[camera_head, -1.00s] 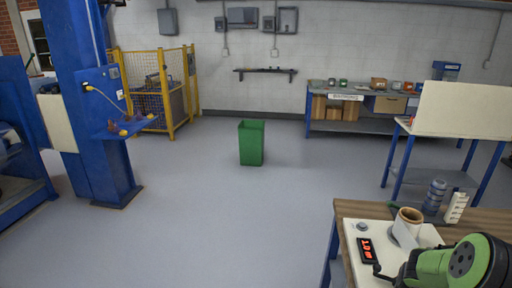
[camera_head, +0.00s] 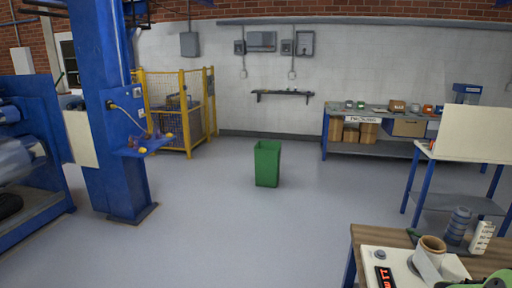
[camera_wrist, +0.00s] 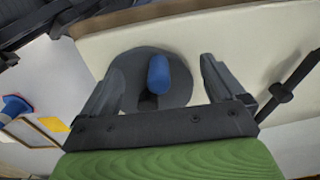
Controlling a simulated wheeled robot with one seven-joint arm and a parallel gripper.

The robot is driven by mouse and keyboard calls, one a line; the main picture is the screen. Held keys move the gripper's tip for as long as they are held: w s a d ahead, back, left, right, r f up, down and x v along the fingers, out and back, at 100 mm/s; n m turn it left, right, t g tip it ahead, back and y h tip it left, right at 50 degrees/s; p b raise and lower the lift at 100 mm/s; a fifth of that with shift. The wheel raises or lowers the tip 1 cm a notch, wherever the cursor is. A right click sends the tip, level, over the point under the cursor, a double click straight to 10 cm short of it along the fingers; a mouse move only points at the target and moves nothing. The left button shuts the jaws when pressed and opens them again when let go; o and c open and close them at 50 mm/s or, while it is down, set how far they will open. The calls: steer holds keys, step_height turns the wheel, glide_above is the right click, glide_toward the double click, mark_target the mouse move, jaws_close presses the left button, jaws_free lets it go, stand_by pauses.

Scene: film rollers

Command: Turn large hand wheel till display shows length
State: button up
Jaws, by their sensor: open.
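In the wrist view, a round grey hand wheel (camera_wrist: 126,68) with a blue handle (camera_wrist: 158,75) sits against a cream panel. My gripper (camera_wrist: 162,67) is open, with one dark finger on each side of the blue handle. Gaps show between the fingers and the handle, and I cannot tell whether either finger touches the wheel. In the head view, a red-lit display (camera_head: 385,277) sits on a pale machine top (camera_head: 396,262) at the bottom right, partly cut off. I cannot read its characters. The hand wheel is not visible in the head view.
A roll (camera_head: 430,245) and a small grey knob (camera_head: 380,254) are on the machine top. The machine stands on a wooden table (camera_head: 385,238). A blue bottle (camera_head: 457,228) stands behind. A green bin (camera_head: 267,165) stands on open grey floor.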

steer(key=shift+r+p, duration=2.6)
steer(key=shift+r, duration=1.05)
steer(key=shift+f, duration=0.1)
steer(key=s+a+r+n+t+h, duration=0.2)
steer(key=a+r+n, duration=0.95)
steer(key=r, duration=0.65)
steer(key=s+a+r+n+t+y, duration=0.2)
steer(key=s+a+r+n, duration=0.4)
steer(key=s+a+n, duration=0.3)
steer(key=s+a+t, duration=0.1)
steer(key=s+a, duration=0.1)
steer(key=s, duration=0.1)
steer(key=shift+s+t, duration=0.25)
steer(key=shift+t, duration=0.05)
steer(key=shift+a, duration=0.1)
